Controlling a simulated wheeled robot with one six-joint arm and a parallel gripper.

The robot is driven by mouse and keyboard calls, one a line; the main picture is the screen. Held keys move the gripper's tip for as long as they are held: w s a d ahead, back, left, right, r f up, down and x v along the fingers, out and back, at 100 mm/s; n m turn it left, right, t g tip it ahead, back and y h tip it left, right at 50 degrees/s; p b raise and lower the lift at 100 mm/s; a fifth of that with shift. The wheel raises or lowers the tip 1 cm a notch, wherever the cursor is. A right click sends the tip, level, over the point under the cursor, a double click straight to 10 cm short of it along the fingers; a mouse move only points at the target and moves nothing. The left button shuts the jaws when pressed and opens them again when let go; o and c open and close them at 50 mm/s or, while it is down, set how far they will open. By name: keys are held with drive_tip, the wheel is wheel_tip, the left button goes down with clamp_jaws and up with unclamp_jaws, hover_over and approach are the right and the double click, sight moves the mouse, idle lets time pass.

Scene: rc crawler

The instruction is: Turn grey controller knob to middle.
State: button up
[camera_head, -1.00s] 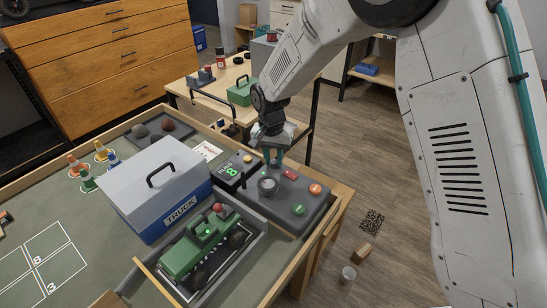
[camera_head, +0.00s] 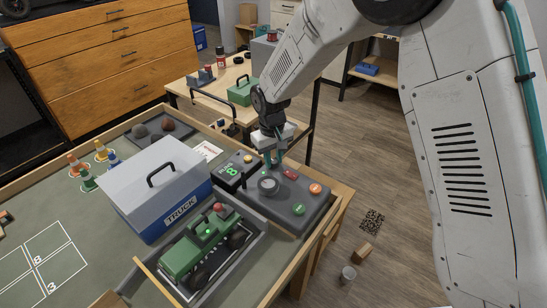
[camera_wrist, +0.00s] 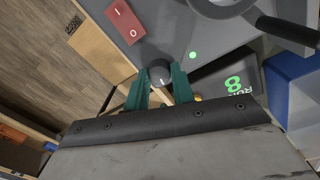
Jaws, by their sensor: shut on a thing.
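The grey controller (camera_head: 250,195) is a flat box at the table's right corner, also in the wrist view (camera_wrist: 165,30). A small dark grey round knob (camera_wrist: 159,73) with a pale mark sits between the green fingers of my gripper (camera_wrist: 160,78) in the wrist view. The fingers are shut on it from both sides. In the head view my gripper (camera_head: 273,158) points down at the controller's back part, and the knob is hidden there. A larger grey round part (camera_head: 268,185) stands in front of the fingers.
The controller also has a red rocker switch (camera_wrist: 125,22), an orange button (camera_head: 315,188) and a green button (camera_head: 299,209). A display reading 8 (camera_head: 229,170) stands to the left. The truck case (camera_head: 160,190) and a green truck (camera_head: 205,243) in a tray are close by.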

sight(273, 161)
drive_tip(key=shift+n, duration=0.9)
drive_tip(key=o, duration=1)
wheel_tip(273, 161, up, 8)
drive_tip(key=shift+s+f, duration=0.1)
drive_tip(key=shift+s, duration=0.05)
